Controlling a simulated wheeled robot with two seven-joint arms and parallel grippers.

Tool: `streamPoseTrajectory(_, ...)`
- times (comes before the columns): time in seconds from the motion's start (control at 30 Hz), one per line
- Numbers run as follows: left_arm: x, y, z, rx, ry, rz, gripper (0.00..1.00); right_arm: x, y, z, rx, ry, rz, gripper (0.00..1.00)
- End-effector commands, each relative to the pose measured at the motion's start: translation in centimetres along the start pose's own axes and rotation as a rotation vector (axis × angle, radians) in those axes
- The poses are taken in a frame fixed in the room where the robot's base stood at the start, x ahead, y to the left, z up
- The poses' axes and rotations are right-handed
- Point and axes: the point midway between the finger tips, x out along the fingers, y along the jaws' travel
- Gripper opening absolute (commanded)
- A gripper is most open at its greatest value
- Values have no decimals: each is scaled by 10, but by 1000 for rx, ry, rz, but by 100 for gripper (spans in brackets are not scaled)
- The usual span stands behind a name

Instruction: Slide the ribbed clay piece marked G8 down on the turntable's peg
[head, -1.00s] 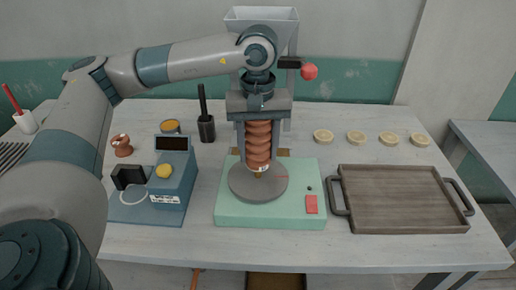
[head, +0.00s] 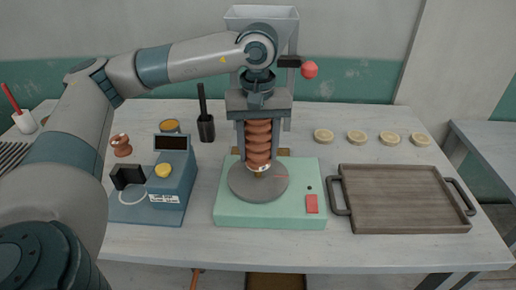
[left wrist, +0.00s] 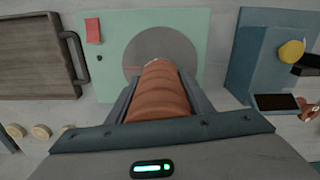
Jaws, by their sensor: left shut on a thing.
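The ribbed reddish-brown clay piece (head: 258,142) is upright between the fingers of my left gripper (head: 259,157), which is shut on it. A small white label shows at its lower end, but I cannot read it. The piece is over the middle of the turntable's grey disc (head: 243,186), on a pale green base (head: 232,213). A small brass-coloured bit, perhaps the peg (head: 258,175), shows just under the piece; I cannot tell whether it enters it. In the left wrist view the clay piece (left wrist: 160,92) partly covers the disc (left wrist: 140,48). My right gripper is not in view.
A blue device (head: 175,180) with a yellow button stands left of the turntable. A wooden tray (head: 405,200) is to the right. Several pale discs (head: 356,137) lie behind the tray. A dark cup (head: 206,128) and a small clay pot (head: 121,145) stand at the back left.

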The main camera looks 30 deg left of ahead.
Motion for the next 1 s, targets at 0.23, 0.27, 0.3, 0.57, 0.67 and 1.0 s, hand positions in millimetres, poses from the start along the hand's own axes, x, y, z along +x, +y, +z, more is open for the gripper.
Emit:
streamPoseTrajectory(0.23, -1, 0, 0, 0, 1, 1, 6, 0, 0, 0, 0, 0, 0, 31)
streamPoseTrajectory(0.27, -1, 0, 0, 0, 1, 1, 6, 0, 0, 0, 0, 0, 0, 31)
streamPoseTrajectory(0.3, -1, 0, 0, 0, 1, 1, 6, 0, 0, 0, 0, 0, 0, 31)
streamPoseTrajectory(0.57, 0, 0, 0, 0, 1, 1, 6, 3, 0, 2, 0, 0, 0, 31)
streamPoseTrajectory(0.67, 0, 0, 0, 0, 1, 1, 6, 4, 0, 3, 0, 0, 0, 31)
streamPoseTrajectory(1.0, 0, 0, 0, 0, 1, 1, 6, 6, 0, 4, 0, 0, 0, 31)
